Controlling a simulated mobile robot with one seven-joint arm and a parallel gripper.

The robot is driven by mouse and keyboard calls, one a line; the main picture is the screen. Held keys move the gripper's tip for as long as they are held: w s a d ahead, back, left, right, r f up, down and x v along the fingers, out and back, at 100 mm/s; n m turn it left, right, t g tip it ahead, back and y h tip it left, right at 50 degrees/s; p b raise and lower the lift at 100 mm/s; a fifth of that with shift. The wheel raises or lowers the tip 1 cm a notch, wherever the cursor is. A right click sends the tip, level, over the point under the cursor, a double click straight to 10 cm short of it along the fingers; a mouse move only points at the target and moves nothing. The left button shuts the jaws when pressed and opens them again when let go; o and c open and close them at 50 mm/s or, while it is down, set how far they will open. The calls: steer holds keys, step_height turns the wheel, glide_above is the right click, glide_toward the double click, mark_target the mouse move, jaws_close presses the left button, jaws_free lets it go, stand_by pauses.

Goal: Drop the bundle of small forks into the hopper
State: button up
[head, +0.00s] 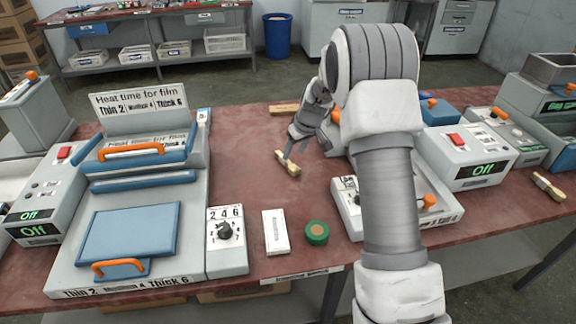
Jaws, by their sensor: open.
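A small pale wooden bundle (293,169) with a dark band lies on the red tabletop near the middle. My gripper (285,157) is open and points down right at this bundle. I cannot tell whether the fingers touch it. A similar banded bundle (548,186) lies at the right edge of the table. The pieces are too small to tell which bundle is forks. A grey open-topped bin (551,69), which may be the hopper, stands on the machine at the far right. My arm hides part of the table right of centre.
A large press with blue plates (130,228) fills the left. A dial box (226,240), a white block (275,232) and a green-brown roll (316,232) stand at the front. A control box (470,157) reading "Off" stands right. The red tabletop between press and arm is mostly clear.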

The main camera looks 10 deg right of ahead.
mark_target(289, 162)
steer(key=shift+a+x, duration=0.15)
steer(key=shift+x, duration=1.3)
steer(key=shift+a+x, duration=0.15)
steer(key=shift+x, duration=1.3)
steer(key=shift+r, duration=0.1)
jaws_close()
